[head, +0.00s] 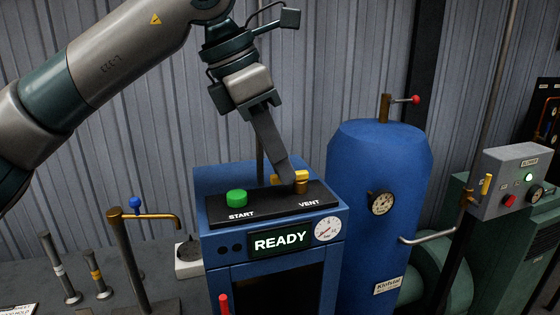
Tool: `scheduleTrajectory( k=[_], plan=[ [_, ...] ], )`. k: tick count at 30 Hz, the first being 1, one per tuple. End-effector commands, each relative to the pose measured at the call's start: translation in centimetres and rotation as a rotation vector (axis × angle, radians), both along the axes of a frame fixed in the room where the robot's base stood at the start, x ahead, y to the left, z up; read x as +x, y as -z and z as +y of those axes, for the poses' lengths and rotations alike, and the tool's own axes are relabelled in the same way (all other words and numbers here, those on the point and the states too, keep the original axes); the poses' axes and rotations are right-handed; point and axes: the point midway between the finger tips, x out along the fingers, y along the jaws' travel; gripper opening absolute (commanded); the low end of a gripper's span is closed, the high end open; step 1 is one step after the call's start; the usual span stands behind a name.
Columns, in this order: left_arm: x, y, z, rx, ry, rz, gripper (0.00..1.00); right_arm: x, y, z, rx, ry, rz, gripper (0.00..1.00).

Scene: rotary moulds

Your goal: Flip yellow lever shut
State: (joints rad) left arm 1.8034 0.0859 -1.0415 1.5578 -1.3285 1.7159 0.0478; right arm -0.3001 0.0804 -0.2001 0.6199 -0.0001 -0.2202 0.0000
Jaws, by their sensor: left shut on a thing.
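The yellow lever (276,178) sits on the black top panel (262,207) of a blue machine (215,245), by the VENT label. Its brass-coloured base (301,187) shows just right of my fingertips. My left gripper (287,180) reaches down from above and is shut on the yellow lever. The fingers hide part of the lever, so its exact angle is hard to tell. My right gripper is not in view.
A green START button (237,197) is left of the lever. A lit READY display (280,241) and a gauge (327,229) are on the front. A blue tank (372,165) stands close on the right; a brass tap (150,215) stands left.

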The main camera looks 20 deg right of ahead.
Motion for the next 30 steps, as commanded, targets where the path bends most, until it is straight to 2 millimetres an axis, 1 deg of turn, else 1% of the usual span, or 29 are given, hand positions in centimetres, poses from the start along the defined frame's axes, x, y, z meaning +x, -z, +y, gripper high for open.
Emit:
scheduleTrajectory(
  k=[3,4,6,22,26,30],
  plan=[
    [0.0,-0.2,0.0,-0.003,0.000,-0.002,0.00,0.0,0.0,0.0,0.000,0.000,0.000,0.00],
    [0.0,-0.2,0.0,-0.003,0.000,-0.002,0.14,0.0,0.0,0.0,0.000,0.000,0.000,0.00],
    [0.0,-0.1,0.0,-0.002,-0.001,-0.002,0.28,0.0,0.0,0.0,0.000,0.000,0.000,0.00],
    [0.0,-0.3,0.1,-0.001,-0.003,-0.001,0.28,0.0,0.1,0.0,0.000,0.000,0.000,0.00],
    [0.1,-1.0,0.4,-0.002,-0.004,-0.003,0.28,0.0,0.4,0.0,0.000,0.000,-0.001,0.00],
    [0.0,-2.6,1.1,-0.002,-0.003,-0.003,0.28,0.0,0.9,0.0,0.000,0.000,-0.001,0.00]
  ],
)
